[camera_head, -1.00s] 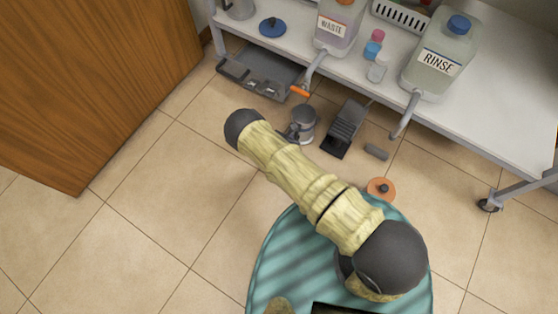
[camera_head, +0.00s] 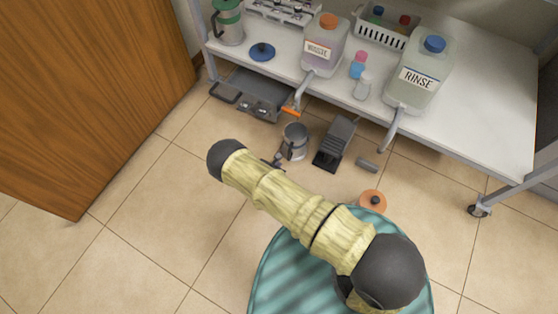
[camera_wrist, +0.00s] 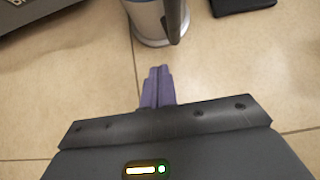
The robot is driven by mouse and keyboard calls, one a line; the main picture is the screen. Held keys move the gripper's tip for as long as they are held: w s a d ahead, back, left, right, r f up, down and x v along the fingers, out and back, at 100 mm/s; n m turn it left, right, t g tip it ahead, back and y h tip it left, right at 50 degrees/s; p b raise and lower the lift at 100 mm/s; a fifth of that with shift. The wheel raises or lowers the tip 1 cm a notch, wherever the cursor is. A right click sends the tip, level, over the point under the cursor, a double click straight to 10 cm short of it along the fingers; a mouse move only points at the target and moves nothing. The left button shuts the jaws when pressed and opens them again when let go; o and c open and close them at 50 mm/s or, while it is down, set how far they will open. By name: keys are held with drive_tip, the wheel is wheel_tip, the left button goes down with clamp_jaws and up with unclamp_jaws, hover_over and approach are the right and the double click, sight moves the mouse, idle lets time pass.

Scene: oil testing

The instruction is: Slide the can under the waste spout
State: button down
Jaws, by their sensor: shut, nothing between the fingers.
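The can (camera_head: 294,143) is a grey metal can with a dark handle. It stands upright on the tiled floor, a little in front of the waste spout. The waste spout (camera_head: 300,93) has an orange end and slopes down from the waste jug (camera_head: 325,45) on the bench. My gripper (camera_head: 273,163) is low near the floor at the can's lower left, partly hidden by my arm. In the wrist view, its purple fingers (camera_wrist: 158,87) are shut and empty, pointing at the can (camera_wrist: 147,18) with a small gap. The can's top is cut off there.
A black foot pedal (camera_head: 335,145) stands right of the can, with a small grey cylinder (camera_head: 367,164) beyond. A grey case (camera_head: 253,94) lies under the bench, left of the spout. The rinse jug (camera_head: 420,75) stands on the bench. Floor at left is clear.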

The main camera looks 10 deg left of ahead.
drive_tip(key=p+v, duration=0.3)
drive_tip(key=v, duration=0.3)
drive_tip(key=shift+a+r, duration=0.15)
drive_tip(key=shift+a, duration=0.05)
drive_tip(key=shift+d, duration=0.1)
